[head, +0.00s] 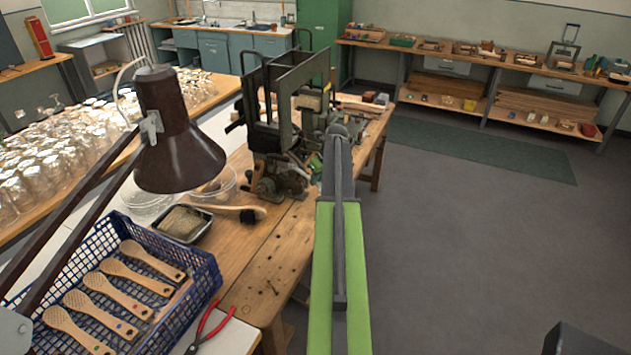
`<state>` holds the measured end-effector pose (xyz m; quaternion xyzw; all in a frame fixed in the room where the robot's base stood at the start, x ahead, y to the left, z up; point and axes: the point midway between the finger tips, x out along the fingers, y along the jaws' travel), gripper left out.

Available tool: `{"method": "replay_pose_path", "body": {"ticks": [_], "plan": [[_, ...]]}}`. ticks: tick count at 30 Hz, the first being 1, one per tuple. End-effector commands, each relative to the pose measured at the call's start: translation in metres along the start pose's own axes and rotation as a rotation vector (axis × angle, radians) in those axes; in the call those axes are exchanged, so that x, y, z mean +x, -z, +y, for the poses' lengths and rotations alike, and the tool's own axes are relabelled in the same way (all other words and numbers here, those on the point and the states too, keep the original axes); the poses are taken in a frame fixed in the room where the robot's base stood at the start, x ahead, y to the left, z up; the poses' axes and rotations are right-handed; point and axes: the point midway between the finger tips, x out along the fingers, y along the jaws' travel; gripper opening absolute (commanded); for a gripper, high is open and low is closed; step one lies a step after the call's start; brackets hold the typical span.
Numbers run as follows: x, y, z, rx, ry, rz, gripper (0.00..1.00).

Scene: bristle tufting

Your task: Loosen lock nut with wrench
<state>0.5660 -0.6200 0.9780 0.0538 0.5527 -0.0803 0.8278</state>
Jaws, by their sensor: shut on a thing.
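A dark metal tufting machine (268,140) with tall plates stands on the wooden workbench (262,262). My green and grey arm reaches forward from the bottom middle, and its far end overlaps the machine's right side. My gripper is hidden beyond that end, so I cannot see its jaws or anything in them. I cannot make out a wrench or the lock nut; the machine's small parts are too small or covered from here.
A brown lamp (178,135) hangs over the bench at left. A blue crate (207,274) of wooden brushes, a dark tray (183,224) and red-handled pliers (206,328) are near it. Glass jars (40,165) crowd the left table.

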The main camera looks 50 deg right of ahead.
Motion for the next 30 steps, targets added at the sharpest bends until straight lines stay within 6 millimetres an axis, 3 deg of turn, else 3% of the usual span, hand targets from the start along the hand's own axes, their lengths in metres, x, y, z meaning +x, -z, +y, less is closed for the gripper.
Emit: {"method": "replay_pose_path", "body": {"ticks": [16,30], "plan": [[0.004,0.001,0.0,-0.002,-0.001,-0.001,0.0],[0.004,0.001,-0.016,-0.098,-0.041,0.0,0.0]]}}
